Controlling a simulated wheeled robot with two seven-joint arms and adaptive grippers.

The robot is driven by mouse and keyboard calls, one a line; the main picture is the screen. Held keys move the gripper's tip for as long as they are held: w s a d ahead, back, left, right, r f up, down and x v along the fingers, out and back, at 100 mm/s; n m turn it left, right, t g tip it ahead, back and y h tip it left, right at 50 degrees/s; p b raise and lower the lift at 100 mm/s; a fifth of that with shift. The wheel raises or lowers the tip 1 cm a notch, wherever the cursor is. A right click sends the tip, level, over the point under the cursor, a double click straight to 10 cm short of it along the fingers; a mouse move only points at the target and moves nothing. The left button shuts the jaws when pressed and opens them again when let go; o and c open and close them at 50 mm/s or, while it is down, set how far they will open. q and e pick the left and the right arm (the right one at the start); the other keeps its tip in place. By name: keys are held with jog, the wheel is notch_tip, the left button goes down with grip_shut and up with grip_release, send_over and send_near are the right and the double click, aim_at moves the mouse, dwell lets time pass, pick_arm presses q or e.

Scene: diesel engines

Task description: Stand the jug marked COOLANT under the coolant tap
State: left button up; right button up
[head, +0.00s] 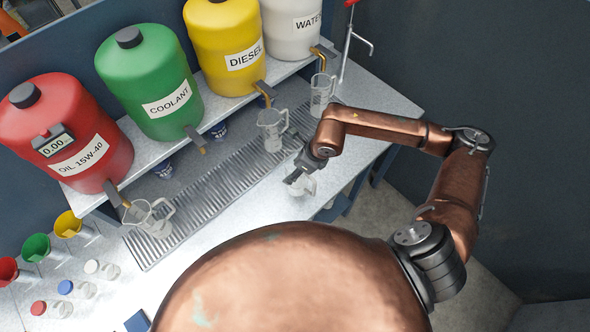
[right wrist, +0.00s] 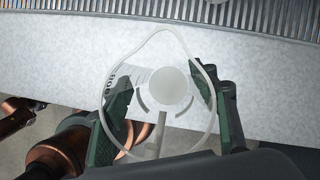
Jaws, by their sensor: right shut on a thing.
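My right gripper (head: 300,174) is shut on a clear jug (head: 304,187) at the front edge of the bench, right of centre. In the right wrist view the jug (right wrist: 168,88) sits between the two dark green fingers; its label is partly hidden and I cannot read it. The green COOLANT drum (head: 150,80) stands on the raised shelf. Its coolant tap (head: 196,138) hangs over the slotted drip tray (head: 205,195), and no jug stands under it. I cannot tell whether the held jug touches the bench. My left gripper is not in view.
Other clear jugs stand under the oil tap (head: 150,217), the diesel tap (head: 271,130) and the water tap (head: 320,92). Coloured funnels (head: 36,247) and small capped bottles (head: 88,288) are at the lower left. The tray is bare between the oil and diesel jugs.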

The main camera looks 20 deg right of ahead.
jog(key=w+f, duration=0.1)
jog(key=w+d+f, duration=0.1)
jog(key=shift+d+f, duration=0.1)
jog(key=shift+f, duration=0.25)
notch_tip(320, 180, down, 3)
jog(key=shift+w+f+p, duration=0.1)
jog(key=shift+p, duration=0.85)
jog(key=shift+f, duration=0.15)
jog(key=o, duration=1.2)
